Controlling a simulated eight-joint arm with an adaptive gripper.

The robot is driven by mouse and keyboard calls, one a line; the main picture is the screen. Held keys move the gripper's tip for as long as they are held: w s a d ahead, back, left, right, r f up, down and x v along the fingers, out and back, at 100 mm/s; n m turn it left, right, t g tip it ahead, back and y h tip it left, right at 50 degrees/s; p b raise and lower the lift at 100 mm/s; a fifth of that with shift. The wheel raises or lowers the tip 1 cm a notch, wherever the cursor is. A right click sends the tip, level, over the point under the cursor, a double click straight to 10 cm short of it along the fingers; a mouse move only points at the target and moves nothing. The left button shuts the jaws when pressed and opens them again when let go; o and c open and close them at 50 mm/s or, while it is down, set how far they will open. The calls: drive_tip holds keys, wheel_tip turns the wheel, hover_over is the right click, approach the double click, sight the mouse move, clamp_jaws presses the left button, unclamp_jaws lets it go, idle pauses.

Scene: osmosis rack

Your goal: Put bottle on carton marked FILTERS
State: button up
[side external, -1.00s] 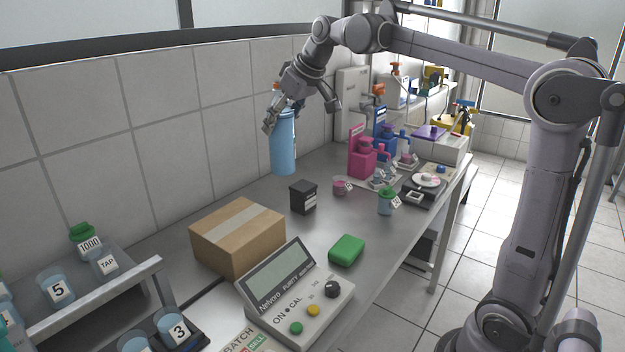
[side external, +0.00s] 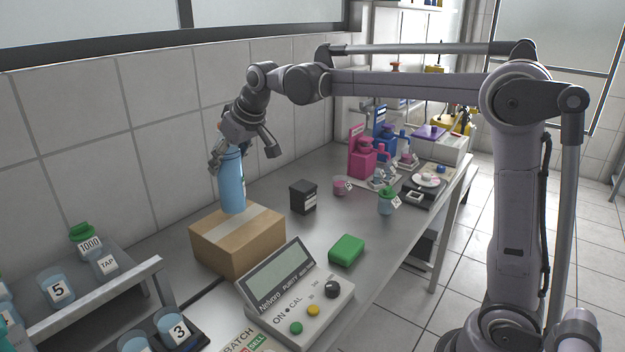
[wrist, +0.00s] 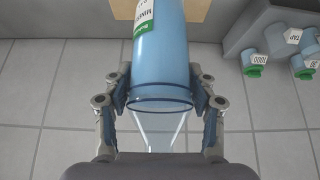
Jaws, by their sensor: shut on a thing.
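A tall light-blue bottle (side external: 231,185) is upright in my gripper (side external: 228,150), which is shut on its upper part. In the wrist view the bottle (wrist: 162,60) lies between both fingers of my gripper (wrist: 162,98), and part of a green and white label shows. The brown cardboard carton (side external: 222,255) with a pale tape strip sits on the steel bench. The bottle's base is over the carton's top, near its back; I cannot tell whether it touches. No FILTERS marking shows. A corner of the carton (wrist: 197,9) shows in the wrist view.
A meter with knobs (side external: 295,295) stands in front of the carton. A small black box (side external: 303,197) and a green block (side external: 346,250) are to its right. A rack (side external: 95,305) with several labelled beakers is at left. The tiled wall (side external: 150,130) runs behind.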

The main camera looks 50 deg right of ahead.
sight(230, 174)
drive_tip(key=shift+f, duration=1.8)
drive_tip(key=o, duration=1.6)
drive_tip(key=shift+c, duration=0.2)
drive_tip(key=v, duration=1.1)
drive_tip(key=shift+t, duration=0.3)
drive_tip(key=s+f, duration=0.5)
drive_tip(key=s, duration=0.2)
drive_tip(key=s+f, duration=0.6)
drive_tip(key=s, duration=0.2)
drive_tip(key=s+d+f, duration=0.1)
drive_tip(key=s+f, duration=0.5)
drive_tip(key=s, duration=0.1)
drive_tip(key=shift+s, duration=0.3)
